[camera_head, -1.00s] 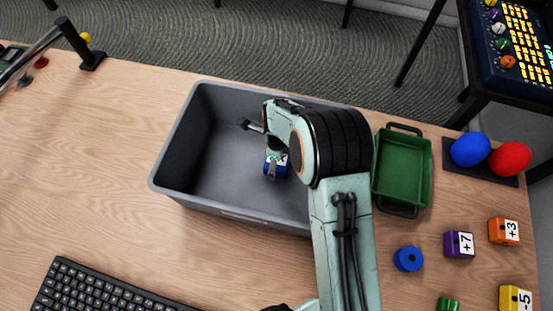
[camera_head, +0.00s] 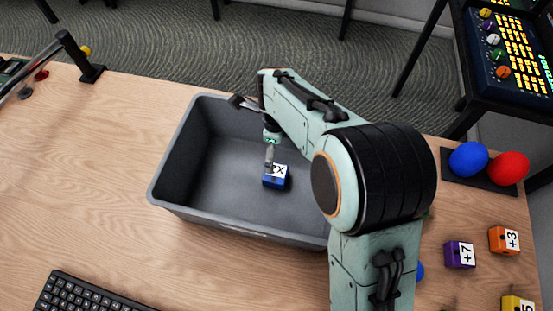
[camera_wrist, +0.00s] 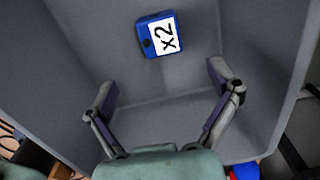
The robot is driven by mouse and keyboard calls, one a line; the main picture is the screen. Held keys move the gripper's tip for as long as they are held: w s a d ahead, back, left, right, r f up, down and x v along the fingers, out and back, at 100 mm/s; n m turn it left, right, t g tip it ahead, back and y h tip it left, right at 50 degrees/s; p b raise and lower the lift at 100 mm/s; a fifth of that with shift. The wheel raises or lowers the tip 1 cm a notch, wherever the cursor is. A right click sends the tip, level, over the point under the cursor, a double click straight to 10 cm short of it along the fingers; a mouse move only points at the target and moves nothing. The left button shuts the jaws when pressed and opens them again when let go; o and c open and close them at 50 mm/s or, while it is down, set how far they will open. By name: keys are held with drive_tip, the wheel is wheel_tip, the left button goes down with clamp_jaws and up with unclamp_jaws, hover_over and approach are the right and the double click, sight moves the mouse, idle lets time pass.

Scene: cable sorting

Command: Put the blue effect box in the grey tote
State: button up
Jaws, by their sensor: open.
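The blue effect box (camera_head: 273,182), with a white "x2" label, rests inside the grey tote (camera_head: 172,200), on its floor near the middle. It also shows in the wrist view (camera_wrist: 145,47), near the top of the picture. My gripper (camera_head: 269,158) is above the box inside the tote's outline. In the wrist view my gripper (camera_wrist: 163,80) is open, with its two fingers spread wide and nothing between them. The box lies beyond the fingertips, apart from them. My arm hides the tote's right part.
A blue ball (camera_head: 468,159) and a red ball (camera_head: 508,168) sit on a dark base at right. Purple (camera_head: 459,255), orange (camera_head: 503,241) and yellow (camera_head: 517,305) boxes stand below them. A keyboard (camera_head: 85,296) lies at lower left. The table left of the tote is clear.

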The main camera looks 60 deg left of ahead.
drive_tip(key=w+d+r+n, duration=0.2)
drive_tip(key=w+d+r, duration=0.3)
drive_tip(key=d, duration=0.4)
drive_tip(key=w+d+r+n, duration=0.2)
drive_tip(key=w+d+r, duration=0.3)
drive_tip(key=d, duration=0.5)
drive_tip(key=s+d+r+n, duration=0.1)
drive_tip(key=s+d+r, duration=0.1)
drive_tip(key=d, duration=0.5)
drive_tip(key=s+d+r+n, duration=0.1)
drive_tip(key=d+n, duration=0.1)
drive_tip(key=d, duration=0.5)
drive_tip(key=s+d+f+n, duration=0.1)
drive_tip(key=s+d+n, duration=0.2)
drive_tip(key=s+d, duration=0.3)
drive_tip(key=shift+s+d+y, duration=0.4)
drive_tip(key=shift+s, duration=0.8)
